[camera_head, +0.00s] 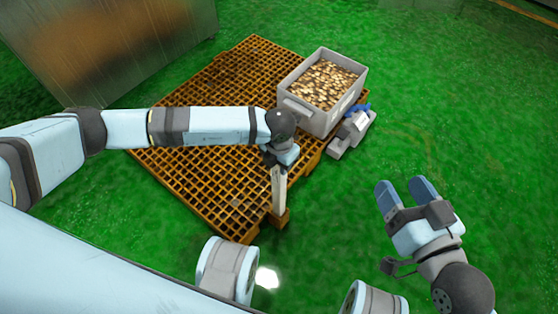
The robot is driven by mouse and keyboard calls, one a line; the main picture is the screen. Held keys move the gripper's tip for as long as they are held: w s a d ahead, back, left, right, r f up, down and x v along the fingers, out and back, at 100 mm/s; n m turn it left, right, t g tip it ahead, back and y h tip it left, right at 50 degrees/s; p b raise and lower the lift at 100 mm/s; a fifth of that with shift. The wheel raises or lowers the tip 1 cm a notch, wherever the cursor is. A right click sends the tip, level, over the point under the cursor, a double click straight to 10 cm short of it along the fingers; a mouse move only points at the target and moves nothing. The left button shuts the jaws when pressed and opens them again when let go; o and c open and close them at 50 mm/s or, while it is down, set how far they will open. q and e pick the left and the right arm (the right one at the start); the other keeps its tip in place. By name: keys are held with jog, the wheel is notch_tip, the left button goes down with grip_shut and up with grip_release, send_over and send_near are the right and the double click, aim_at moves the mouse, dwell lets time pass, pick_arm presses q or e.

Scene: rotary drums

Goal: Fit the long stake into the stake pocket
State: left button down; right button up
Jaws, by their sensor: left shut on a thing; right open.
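The long stake (279,187) is a pale upright bar in the head view. My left gripper (278,162) is shut on its upper end from above. The stake stands close to vertical. Its lower end meets the brown stake pocket (280,218) at the near right edge of the orange grid pallet (225,206). I cannot tell whether the lower end is inside the pocket or just above it. My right gripper (405,192) is open and empty over the green floor, to the right of the pallet and apart from it.
A grey crate (291,106) full of small brownish pieces stands on the pallet's far right part. A grey device with blue parts (351,131) sits beside it. A large metal cabinet (110,45) is at the upper left. Green floor (450,110) at the right is clear.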

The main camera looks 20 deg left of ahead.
pick_arm(q)
jog(key=shift+f+b, duration=0.5)
jog(key=shift+f, duration=0.4)
pick_arm(e)
jog(key=shift+w+d+f+n, duration=0.1)
jog(key=shift+w+d+n, duration=0.1)
jog(key=shift+n, duration=0.1)
pick_arm(q)
jog(key=shift+f, duration=0.25)
pick_arm(e)
jog(key=shift+w+d+t, duration=0.1)
jog(key=shift+w+t, duration=0.1)
jog(key=shift+t, duration=0.1)
pick_arm(q)
jog(key=c, duration=0.6)
grip_release()
jog(key=shift+r, duration=0.1)
